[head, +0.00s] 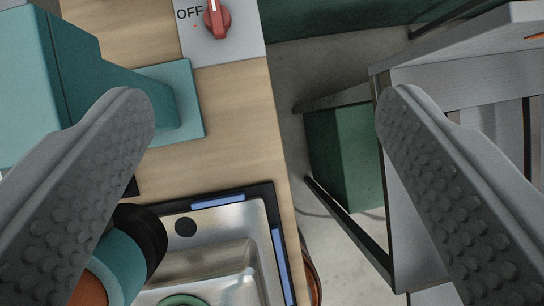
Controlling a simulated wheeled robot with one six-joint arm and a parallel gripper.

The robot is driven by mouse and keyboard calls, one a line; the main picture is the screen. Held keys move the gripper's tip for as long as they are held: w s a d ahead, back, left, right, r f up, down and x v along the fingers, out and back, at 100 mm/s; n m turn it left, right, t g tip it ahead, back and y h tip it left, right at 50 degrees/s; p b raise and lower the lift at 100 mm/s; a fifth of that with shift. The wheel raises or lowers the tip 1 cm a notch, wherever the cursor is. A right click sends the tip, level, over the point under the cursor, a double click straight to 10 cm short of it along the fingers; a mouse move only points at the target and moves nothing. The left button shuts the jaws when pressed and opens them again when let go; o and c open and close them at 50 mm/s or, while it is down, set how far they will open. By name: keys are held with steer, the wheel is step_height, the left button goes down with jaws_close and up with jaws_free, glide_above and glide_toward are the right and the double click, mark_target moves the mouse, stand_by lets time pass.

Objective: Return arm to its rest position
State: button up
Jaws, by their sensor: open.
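My gripper (264,100) shows in the head view as two grey fingers with bumpy pads, one at the left and one at the right. The fingers are wide apart and nothing is held between them. Between and beyond the fingers I see the wooden counter edge and the floor. The rest of my arm cannot be made out in this view.
A metal sink (222,240) with a green round item (184,300) is below. A teal block-like fixture (110,80) stands on the wooden counter (235,120). A red knob (217,20) is marked OFF. A metal rack (450,85) and green box (345,155) stand right.

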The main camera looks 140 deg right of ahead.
stand_by(0.3)
steer(key=s+d+m+t, duration=0.1)
steer(key=s+d+t, duration=0.1)
steer(key=s, duration=0.7)
steer(key=s+d+m+t, duration=0.1)
steer(key=s+d+t, duration=0.2)
steer(key=s, duration=0.6)
steer(key=s+d+t+h, duration=0.1)
steer(key=s+d+t, duration=0.2)
steer(key=s, duration=0.6)
steer(key=t, duration=0.2)
steer(key=shift+m+t, duration=0.3)
steer(key=shift+m, duration=0.1)
